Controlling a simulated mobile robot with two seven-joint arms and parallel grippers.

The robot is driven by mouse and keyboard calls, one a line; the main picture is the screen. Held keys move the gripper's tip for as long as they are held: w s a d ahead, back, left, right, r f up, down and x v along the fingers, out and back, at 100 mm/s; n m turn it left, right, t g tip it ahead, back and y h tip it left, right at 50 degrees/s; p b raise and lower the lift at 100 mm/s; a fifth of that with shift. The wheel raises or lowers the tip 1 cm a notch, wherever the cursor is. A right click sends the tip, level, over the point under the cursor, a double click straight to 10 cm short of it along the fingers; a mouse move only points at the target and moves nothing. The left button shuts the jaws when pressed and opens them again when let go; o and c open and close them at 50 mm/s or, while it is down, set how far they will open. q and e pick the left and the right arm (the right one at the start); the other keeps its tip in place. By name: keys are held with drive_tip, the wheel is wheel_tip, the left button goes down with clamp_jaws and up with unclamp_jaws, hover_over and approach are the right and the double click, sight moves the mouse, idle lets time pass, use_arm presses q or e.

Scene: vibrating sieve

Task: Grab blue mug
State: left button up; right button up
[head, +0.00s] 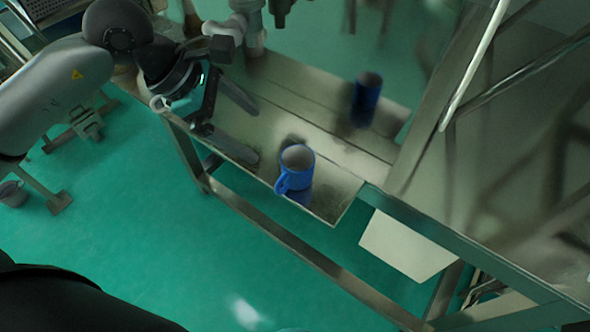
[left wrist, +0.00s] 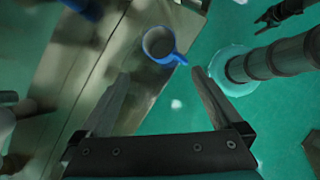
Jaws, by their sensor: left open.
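A blue mug (head: 296,170) stands upright near the front edge of the metal table, its handle toward the lower left in the head view. My left gripper (head: 254,133) is open and empty, its fingers pointing at the mug from the left, apart from it. In the left wrist view the mug (left wrist: 158,46) lies just beyond and between the open fingertips (left wrist: 161,73), handle to the right. A dark jointed part at the top right of the left wrist view looks like my right gripper (left wrist: 264,18); its jaws are too small to read.
A second, darker blue cylinder-like object (head: 367,92) stands farther back on the metal table (head: 335,195). A metal frame with rails (head: 480,85) rises on the right. A white panel (head: 405,246) hangs below the table. Green floor (head: 170,245) lies open in front.

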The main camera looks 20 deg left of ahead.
use_arm(q)
approach(292, 160)
drive_tip(key=s+d+f, duration=0.1)
drive_tip(key=d, duration=0.2)
drive_tip(key=shift+p+x, duration=0.7)
drive_tip(key=shift+x, duration=1.8)
drive_tip(key=shift+s, duration=0.2)
drive_tip(key=c, duration=1.2)
